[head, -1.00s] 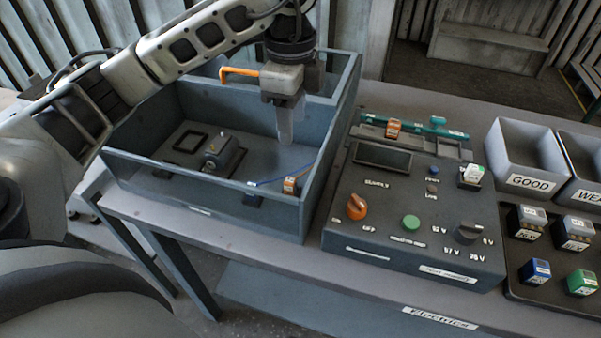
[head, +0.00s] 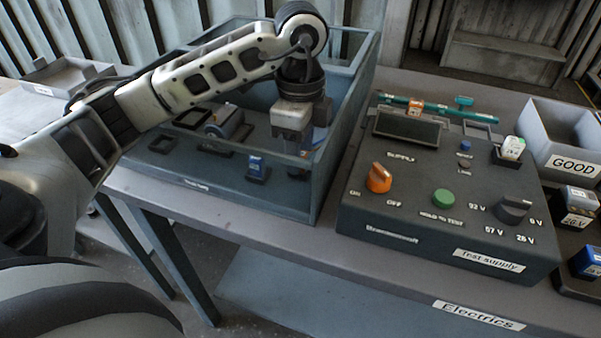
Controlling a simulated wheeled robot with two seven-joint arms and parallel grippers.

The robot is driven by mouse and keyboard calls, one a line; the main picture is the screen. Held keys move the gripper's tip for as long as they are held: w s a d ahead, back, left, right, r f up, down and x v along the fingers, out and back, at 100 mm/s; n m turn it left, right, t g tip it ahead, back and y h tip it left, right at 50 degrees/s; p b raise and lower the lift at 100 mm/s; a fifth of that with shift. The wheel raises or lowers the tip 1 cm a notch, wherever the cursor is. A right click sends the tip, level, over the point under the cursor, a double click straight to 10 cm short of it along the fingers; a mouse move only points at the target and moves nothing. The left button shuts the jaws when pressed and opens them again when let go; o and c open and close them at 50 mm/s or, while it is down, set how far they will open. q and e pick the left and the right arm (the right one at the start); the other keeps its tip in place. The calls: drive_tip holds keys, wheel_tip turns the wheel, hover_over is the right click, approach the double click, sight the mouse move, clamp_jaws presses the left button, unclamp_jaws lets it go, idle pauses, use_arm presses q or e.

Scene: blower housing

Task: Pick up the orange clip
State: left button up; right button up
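My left gripper (head: 299,160) reaches down into the right front corner of the grey open-topped bin (head: 205,192). Its fingers point downward and are mostly hidden behind the gripper body and the bin's rim. My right gripper is not in view.
A blue block with a white label (head: 256,167) stands left of the gripper in the bin. A grey motor-like part (head: 224,122) lies farther left. The test supply box (head: 440,215) stands close right of the bin, with knobs on top. The GOOD bin (head: 572,163) is at far right.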

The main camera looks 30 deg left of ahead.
use_arm(q)
drive_tip(key=shift+f, duration=0.35)
drive_tip(key=c, duration=0.9)
drive_tip(key=shift+o, duration=0.2)
